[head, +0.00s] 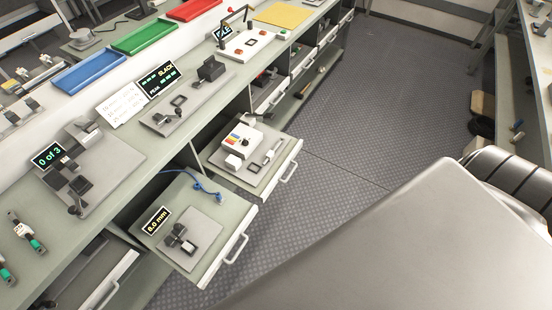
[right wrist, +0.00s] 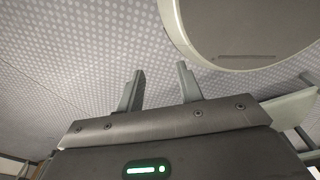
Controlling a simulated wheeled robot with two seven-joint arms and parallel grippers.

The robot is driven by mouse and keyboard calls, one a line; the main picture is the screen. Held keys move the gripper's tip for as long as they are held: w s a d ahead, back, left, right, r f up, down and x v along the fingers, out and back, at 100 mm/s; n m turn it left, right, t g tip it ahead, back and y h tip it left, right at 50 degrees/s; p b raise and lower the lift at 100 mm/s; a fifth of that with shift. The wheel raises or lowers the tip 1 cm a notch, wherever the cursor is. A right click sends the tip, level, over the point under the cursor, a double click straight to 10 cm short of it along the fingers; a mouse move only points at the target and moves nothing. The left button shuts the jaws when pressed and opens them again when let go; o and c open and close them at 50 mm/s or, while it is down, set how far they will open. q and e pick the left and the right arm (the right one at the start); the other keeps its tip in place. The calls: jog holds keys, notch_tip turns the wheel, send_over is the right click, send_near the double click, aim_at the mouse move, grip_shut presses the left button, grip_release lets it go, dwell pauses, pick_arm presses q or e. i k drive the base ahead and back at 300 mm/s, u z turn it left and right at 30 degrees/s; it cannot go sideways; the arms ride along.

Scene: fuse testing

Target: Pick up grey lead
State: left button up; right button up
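I cannot clearly make out a grey lead in the head view. My left gripper is in neither view.
The lower open drawer (head: 205,262) holds a small grey fixture and an "8.0 mm" display (head: 156,220). On the long bench are blue (head: 90,72), green (head: 147,37) and red (head: 193,9) trays and several test stations. The aisle floor (head: 370,90) is clear.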

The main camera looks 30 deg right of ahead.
aim_at(269, 156)
jog(key=k, duration=0.35)
jog(key=z, duration=2.45)
jog(key=i, duration=1.75)
jog(key=u, duration=2.3)
